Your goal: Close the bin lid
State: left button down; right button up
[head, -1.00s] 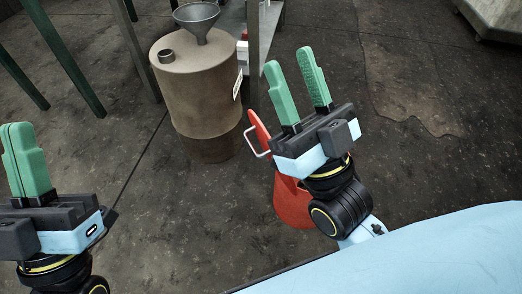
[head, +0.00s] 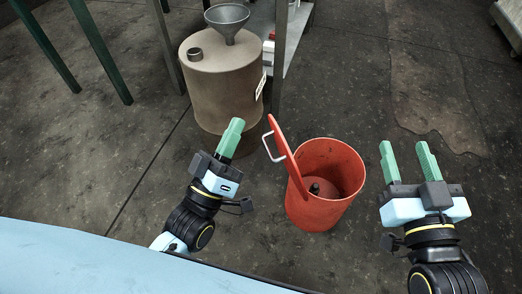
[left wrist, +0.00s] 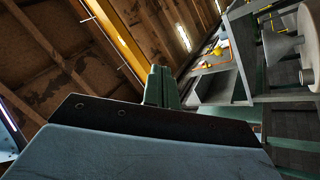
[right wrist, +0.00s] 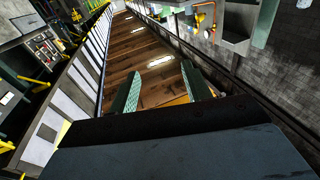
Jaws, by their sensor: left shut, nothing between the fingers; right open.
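The red bin (head: 318,214) stands upright on the floor in the middle of the head view. Its red lid (head: 287,158) is open, standing up at the bin's left side, with a white wire handle (head: 268,147) on its left face. A small dark object (head: 315,188) shows inside the bin. My left gripper (head: 234,130) is shut and empty, to the left of the lid and apart from it; its closed fingers also show in the left wrist view (left wrist: 160,85). My right gripper (head: 406,152) is open and empty, to the right of the bin; its spread fingers show in the right wrist view (right wrist: 160,85).
A brown drum (head: 222,88) with a grey funnel (head: 227,20) stands behind my left gripper. Green legs (head: 100,52) and a metal shelf stand at the back. The floor (head: 345,95) behind the bin is clear. A light blue surface lies at the lower left.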

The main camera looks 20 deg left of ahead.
pick_arm(q)
jog(key=s+a+f+n+g+y+p, duration=0.1)
jog(key=s+f+n+g+p, duration=0.15)
jog(key=f+n, duration=0.55)
jog(key=s+a+f+n+g+y+p, duration=0.1)
jog(key=a+f+n+g+y+p, duration=0.15)
jog(key=f, duration=0.95)
pick_arm(e)
jog(key=s+d+f+g+h, duration=0.2)
jog(key=s+d+f+g, duration=0.1)
jog(key=s+f+g, duration=0.35)
jog(key=s+d+f+g+h, duration=0.2)
jog(key=s+d+f+g, duration=0.1)
jog(key=s+f+g, duration=0.3)
pick_arm(q)
jog(key=w+d+b, duration=0.4)
jog(key=w+d, duration=0.1)
jog(key=w, duration=0.7)
jog(key=shift+d+r+n+h+b, duration=0.2)
jog(key=shift+d+n+h+b, duration=0.1)
jog(key=shift+n+h, duration=0.15)
pick_arm(e)
jog(key=w+a+r+t+y, duration=0.3)
jog(key=w+a+r+t, duration=0.3)
jog(key=w+r+t, duration=0.5)
jog(key=shift+w+r+t+y, duration=0.35)
jog(key=shift+w+r+y, duration=0.05)
jog(key=shift+r, duration=0.6)
